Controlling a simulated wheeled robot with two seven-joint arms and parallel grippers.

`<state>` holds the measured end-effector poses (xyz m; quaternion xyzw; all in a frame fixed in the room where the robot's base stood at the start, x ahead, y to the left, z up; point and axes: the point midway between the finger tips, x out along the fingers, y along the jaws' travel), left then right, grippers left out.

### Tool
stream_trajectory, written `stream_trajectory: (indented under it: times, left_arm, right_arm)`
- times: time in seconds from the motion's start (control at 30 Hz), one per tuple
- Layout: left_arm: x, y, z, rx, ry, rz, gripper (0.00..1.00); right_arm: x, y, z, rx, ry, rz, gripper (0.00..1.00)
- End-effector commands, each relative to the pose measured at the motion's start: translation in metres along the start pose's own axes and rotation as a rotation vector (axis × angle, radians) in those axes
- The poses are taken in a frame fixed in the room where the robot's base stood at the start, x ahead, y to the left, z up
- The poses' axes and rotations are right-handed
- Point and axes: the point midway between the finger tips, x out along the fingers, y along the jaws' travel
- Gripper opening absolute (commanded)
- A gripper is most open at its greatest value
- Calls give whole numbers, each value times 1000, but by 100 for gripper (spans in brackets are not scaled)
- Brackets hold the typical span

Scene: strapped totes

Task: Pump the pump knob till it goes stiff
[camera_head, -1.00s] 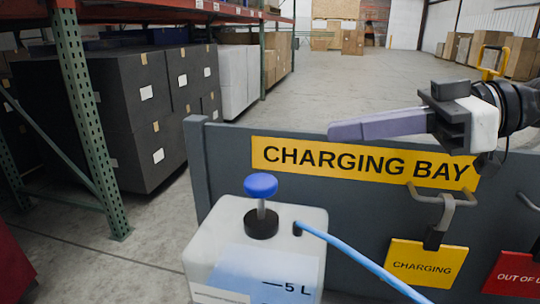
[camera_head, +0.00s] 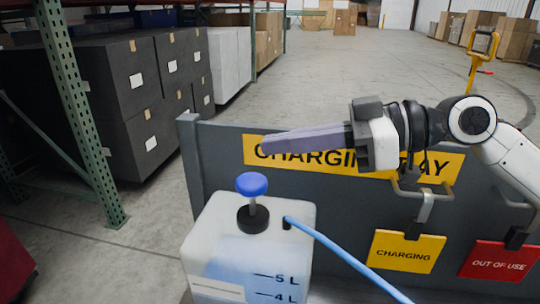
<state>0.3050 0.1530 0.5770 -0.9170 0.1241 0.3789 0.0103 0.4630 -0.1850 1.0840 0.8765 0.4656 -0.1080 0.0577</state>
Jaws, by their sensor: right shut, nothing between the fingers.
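The pump knob (camera_head: 251,184) is a blue cap on a short stem. It stands raised above a black collar (camera_head: 253,218) on top of a translucent white tank (camera_head: 225,245). The tank holds bluish liquid and has marks at 5 L and 4 L. My right gripper (camera_head: 268,146) comes in from the right with its purple-grey fingers together and empty. In the picture its fingertips are above and slightly right of the knob, apart from it, in front of the yellow sign. My left gripper is not in view.
A blue hose (camera_head: 345,256) runs from the tank top to lower right. Behind stands a grey panel (camera_head: 222,150) with a yellow CHARGING BAY sign (camera_head: 440,166), hooks, a yellow CHARGING tag (camera_head: 407,251) and a red OUT OF USE tag (camera_head: 498,262). A green rack post (camera_head: 75,110) stands left.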

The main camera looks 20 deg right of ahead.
Motion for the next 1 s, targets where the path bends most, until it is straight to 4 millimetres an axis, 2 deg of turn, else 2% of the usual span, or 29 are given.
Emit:
stream_trajectory:
  times: [0.17,0.2,0.43,0.9,1.0]
  left_arm:
    - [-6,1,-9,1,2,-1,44]
    - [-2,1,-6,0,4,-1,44]
    - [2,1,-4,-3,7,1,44]
    - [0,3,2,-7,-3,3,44]
    - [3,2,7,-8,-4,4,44]
  right_arm:
    - [23,-1,-4,-1,4,-3,0]
    - [25,0,9,3,-2,-1,0]
    - [31,0,35,4,-1,-1,0]
    - [32,0,40,1,1,0,0]
    - [34,0,47,2,0,0,0]
